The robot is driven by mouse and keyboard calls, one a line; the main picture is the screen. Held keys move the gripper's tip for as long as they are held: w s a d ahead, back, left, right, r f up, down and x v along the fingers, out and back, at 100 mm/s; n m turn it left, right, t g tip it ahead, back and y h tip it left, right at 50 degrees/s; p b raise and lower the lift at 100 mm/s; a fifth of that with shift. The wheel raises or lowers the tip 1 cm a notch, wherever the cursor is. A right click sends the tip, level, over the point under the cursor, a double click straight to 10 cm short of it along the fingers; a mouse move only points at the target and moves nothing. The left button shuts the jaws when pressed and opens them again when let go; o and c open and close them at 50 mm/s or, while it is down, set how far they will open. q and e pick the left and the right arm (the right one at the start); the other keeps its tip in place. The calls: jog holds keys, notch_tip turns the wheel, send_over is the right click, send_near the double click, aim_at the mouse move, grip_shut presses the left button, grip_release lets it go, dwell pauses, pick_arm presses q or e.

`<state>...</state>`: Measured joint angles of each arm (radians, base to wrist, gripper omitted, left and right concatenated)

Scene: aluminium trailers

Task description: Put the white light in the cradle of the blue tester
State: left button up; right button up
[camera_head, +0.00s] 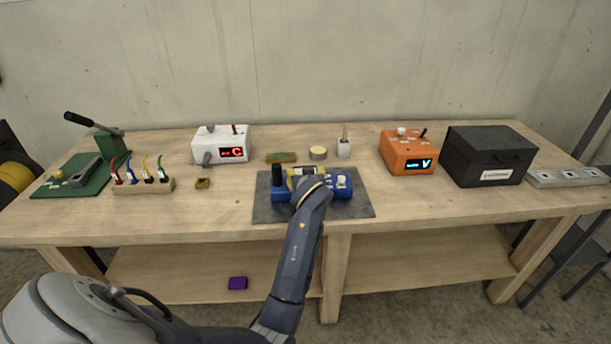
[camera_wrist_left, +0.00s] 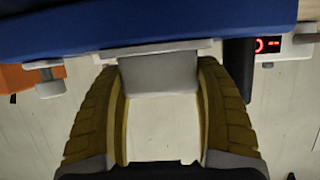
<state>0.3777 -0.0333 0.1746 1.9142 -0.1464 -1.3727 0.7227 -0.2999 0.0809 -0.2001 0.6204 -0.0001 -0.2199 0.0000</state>
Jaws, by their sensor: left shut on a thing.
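The blue tester (camera_head: 283,195) stands on a dark grey mat (camera_head: 355,207) in the middle of the bench. My left gripper (camera_head: 305,180) is over the tester, and its arm hides part of it. In the left wrist view, the yellow-padded fingers (camera_wrist_left: 160,110) are shut on a pale grey-white block (camera_wrist_left: 158,75), which looks like the white light. The blue body of the tester (camera_wrist_left: 150,22) runs along the top of that view, right by the block. Whether the light rests in the cradle or is just above it, I cannot tell. My right gripper is not in view.
A white box with a red display (camera_head: 222,145) stands behind left; an orange box (camera_head: 408,152) and a black case (camera_head: 487,155) stand right. A rack of coloured leads (camera_head: 143,185) and a green press (camera_head: 75,175) are at left.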

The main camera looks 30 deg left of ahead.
pick_arm(q)
jog(key=o, duration=1)
jog(key=shift+f, duration=0.15)
jog(key=shift+r, duration=0.2)
jog(key=shift+v, duration=2.75)
